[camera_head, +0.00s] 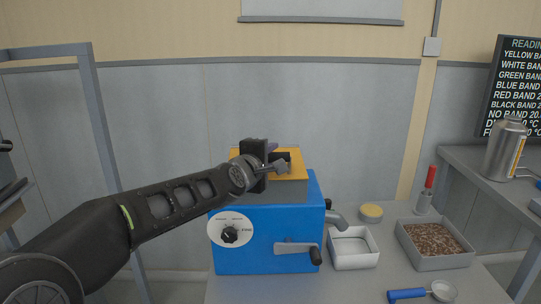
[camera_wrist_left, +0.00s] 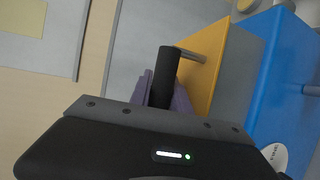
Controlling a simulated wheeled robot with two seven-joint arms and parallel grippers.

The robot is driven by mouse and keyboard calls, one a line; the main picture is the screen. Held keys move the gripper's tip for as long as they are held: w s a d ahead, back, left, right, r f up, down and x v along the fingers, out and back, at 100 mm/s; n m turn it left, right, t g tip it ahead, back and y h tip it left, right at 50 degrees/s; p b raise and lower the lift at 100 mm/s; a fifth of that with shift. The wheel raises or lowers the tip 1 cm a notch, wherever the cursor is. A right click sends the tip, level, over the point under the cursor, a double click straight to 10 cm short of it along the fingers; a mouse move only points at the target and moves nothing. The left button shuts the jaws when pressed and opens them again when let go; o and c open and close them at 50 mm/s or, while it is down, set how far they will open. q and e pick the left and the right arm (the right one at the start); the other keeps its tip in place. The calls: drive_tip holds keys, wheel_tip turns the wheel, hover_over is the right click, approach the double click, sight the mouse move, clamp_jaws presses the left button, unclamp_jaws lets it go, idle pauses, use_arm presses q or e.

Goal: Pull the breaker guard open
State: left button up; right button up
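The blue machine (camera_head: 270,245) stands on the bench with a yellow-orange guard (camera_head: 293,158) over a grey block on its top. The guard (camera_wrist_left: 204,62) also shows in the left wrist view, with a grey rod (camera_wrist_left: 192,54) joining it to a black bar handle (camera_wrist_left: 166,70). My left gripper (camera_head: 277,160) is at this handle above the machine. Its purple fingers lie along both sides of the bar and appear closed on it. The arm hides part of the guard in the head view. My right gripper is not in view.
A dial (camera_head: 230,233) and a crank (camera_head: 297,248) are on the machine's front. A spout stands over a white tray (camera_head: 354,262). A grey bin (camera_head: 436,263) of brown pellets, a blue-handled scoop (camera_head: 407,295) and a yellow-lidded tub (camera_head: 371,211) are to the right.

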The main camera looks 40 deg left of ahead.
use_arm(q)
clamp_jaws()
idle(1.1)
